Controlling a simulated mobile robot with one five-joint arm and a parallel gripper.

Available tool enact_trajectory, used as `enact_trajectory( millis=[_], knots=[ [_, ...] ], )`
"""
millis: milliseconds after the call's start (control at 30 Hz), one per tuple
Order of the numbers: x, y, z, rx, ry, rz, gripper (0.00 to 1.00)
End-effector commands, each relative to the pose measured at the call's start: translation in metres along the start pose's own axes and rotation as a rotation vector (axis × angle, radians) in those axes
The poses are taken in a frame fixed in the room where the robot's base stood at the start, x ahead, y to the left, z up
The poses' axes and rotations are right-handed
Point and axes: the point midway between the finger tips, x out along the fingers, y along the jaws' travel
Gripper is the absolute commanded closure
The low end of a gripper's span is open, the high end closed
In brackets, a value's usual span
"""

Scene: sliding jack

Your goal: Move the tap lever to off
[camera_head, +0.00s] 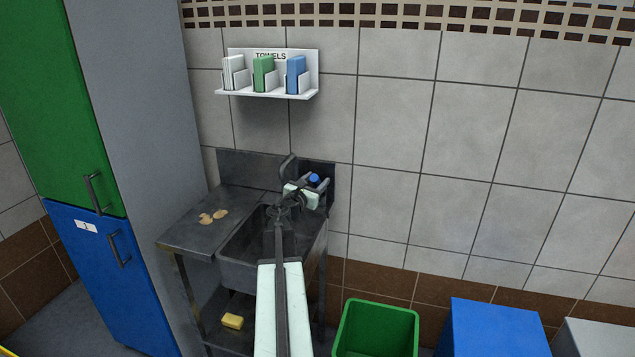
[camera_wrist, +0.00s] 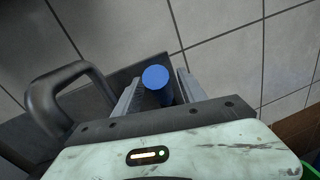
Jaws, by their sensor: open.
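The tap lever shows as a round blue knob (camera_wrist: 156,77) in the wrist view, and it is a small blue spot (camera_head: 314,179) in the head view, above the back right of the sink. My gripper (camera_wrist: 160,80) is open, with one finger on each side of the blue knob. I cannot tell whether either finger touches it. In the head view my gripper (camera_head: 318,186) reaches over the sink to the tap. The dark curved tap spout (camera_wrist: 62,88) is left of the fingers, and it also shows in the head view (camera_head: 287,165). The lever's lower part is hidden.
The sink (camera_head: 240,262) has a drainboard with brown sponge-like pieces (camera_head: 212,216) on it. A yellow block (camera_head: 232,321) lies on the shelf below. A towel rack (camera_head: 270,92) hangs above. A green bin (camera_head: 376,325) and a blue box (camera_head: 495,330) stand to the right.

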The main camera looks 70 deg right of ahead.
Motion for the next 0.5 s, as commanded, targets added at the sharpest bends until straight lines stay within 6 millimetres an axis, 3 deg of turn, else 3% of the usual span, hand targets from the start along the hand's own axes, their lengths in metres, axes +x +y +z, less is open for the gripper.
enact_trajectory(
  millis=[167, 367, 500],
  knots=[
    [0.0004, -0.0007, 0.0001, 0.0, 0.0, 0.0, 0.51],
    [0.0004, -0.001, 0.0001, 0.0, 0.0, -0.001, 1.0],
    [0.0004, -0.0013, 0.0002, 0.0, 0.0, -0.001, 1.0]
  ],
)
